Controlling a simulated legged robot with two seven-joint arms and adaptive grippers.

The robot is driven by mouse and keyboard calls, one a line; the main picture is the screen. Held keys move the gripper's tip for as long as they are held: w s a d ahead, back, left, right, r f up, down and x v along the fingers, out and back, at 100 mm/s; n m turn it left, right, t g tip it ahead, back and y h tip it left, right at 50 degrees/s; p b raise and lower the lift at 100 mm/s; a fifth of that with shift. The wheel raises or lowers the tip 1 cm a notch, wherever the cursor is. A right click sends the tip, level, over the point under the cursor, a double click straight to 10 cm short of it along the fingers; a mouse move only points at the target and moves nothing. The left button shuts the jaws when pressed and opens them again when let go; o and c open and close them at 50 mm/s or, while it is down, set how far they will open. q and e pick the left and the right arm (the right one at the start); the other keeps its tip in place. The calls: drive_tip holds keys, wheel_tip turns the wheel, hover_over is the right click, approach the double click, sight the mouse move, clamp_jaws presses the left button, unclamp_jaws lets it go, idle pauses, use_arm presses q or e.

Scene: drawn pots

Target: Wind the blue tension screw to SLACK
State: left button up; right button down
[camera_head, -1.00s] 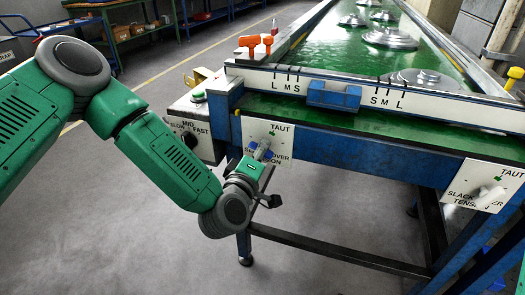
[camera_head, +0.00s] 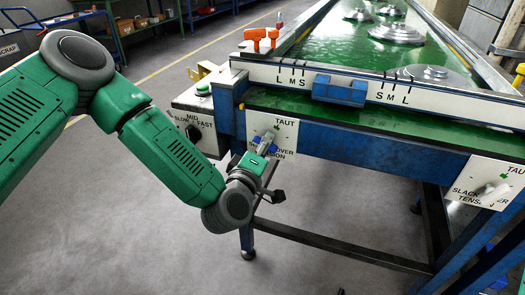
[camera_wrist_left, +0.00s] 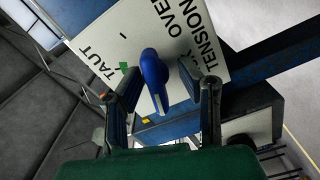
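The blue tension screw (camera_wrist_left: 153,75) sits on a white plate (camera_wrist_left: 140,30) marked TAUT, OVER and TENSION. Its blue grip points toward the bottom of the left wrist view. In the head view the screw (camera_head: 271,147) is partly hidden by my gripper, at the table's front left corner. My left gripper (camera_wrist_left: 163,100) is open, one finger on each side of the blue grip, with gaps showing. In the head view, the left gripper (camera_head: 260,157) is just in front of the plate. A small green mark (camera_wrist_left: 123,66) is near TAUT. My right gripper is not in view.
A second plate (camera_head: 494,170) with a pale screw (camera_head: 489,191) is at right. A box (camera_head: 193,128) marked SLOW, MID and FAST stands left of the blue screw. A blue block (camera_head: 340,90) and orange handles (camera_head: 259,38) are above. Grey floor is open below left.

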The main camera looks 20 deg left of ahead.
use_arm(q)
drive_tip(key=s, duration=1.2)
drive_tip(key=shift+a, duration=0.2)
drive_tip(key=shift+w+f, duration=0.1)
drive_tip(key=s+d+f+m+g+h+p, duration=0.1)
drive_tip(key=s+f+m+g+h, duration=0.1)
drive_tip(key=s+f+m+g, duration=0.4)
drive_tip(key=s+d+f+m+g+h+p, duration=0.1)
drive_tip(key=s+f+m+g+h, duration=0.2)
drive_tip(key=f, duration=0.6)
drive_tip(key=s+a+f+m+g+y, duration=0.2)
drive_tip(key=s+a+f+g, duration=0.1)
drive_tip(key=s+a, duration=0.3)
drive_tip(key=s+a+f+m+g+y, duration=0.3)
drive_tip(key=s+a+g, duration=0.2)
drive_tip(key=s, duration=0.4)
drive_tip(key=shift+s+a+m+y+p, duration=0.3)
drive_tip(key=shift+a+p, duration=0.05)
drive_tip(key=shift+a, duration=0.45)
drive_tip(key=shift+d, duration=0.1)
